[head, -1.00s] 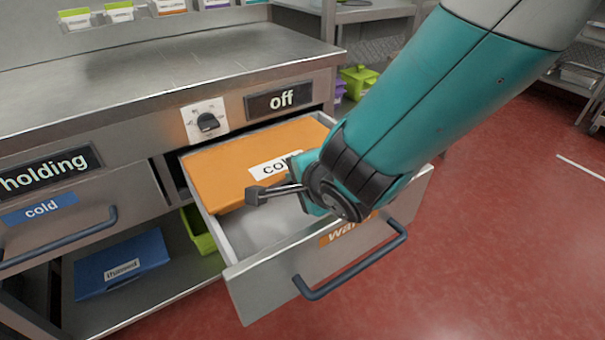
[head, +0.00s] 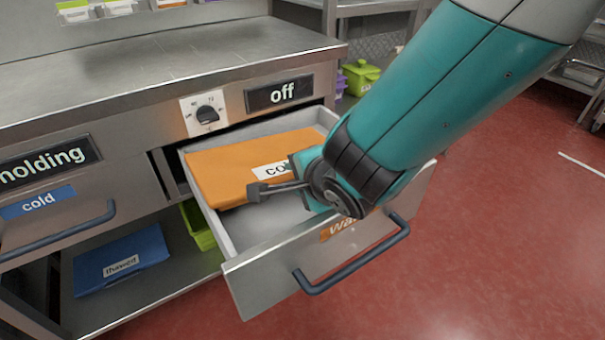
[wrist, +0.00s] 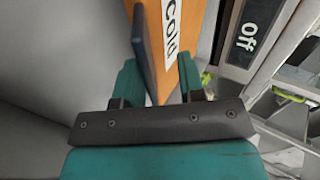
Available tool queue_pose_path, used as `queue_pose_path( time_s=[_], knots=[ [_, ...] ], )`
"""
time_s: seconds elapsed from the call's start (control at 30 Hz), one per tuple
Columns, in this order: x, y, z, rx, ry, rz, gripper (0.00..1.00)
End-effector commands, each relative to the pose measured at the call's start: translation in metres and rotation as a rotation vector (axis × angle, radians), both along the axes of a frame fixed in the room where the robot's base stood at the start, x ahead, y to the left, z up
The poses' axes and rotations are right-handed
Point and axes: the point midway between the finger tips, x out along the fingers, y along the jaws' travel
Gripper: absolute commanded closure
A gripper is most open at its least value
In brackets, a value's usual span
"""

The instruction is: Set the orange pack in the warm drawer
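The orange pack (head: 225,171) lies nearly flat inside the open drawer (head: 250,233), whose front bears an orange label, partly covered by my arm, that begins "wa". The pack's white label, reading "cold" in the wrist view, is partly hidden by my gripper in the head view. My gripper (head: 275,190) reaches into the drawer from the right, at the pack's near edge. In the wrist view the pack (wrist: 163,75) sits between the two fingers, which appear shut on it. I cannot tell whether the pack touches the drawer floor.
A dial (head: 207,114) and an "off" sign (head: 279,95) are above the drawer. A shut drawer labelled "cold" (head: 50,225) is at the left. Red floor is clear at the right.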

Motion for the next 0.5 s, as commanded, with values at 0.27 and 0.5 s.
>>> queue_pose_path(
  time_s=[0.27, 0.5],
  knots=[
    [-0.001, 0.0, 0.02, 0.003, -0.004, 0.001, 0.66],
    [-0.047, -0.024, 0.051, 0.004, -0.006, 0.005, 0.66]
  ],
)
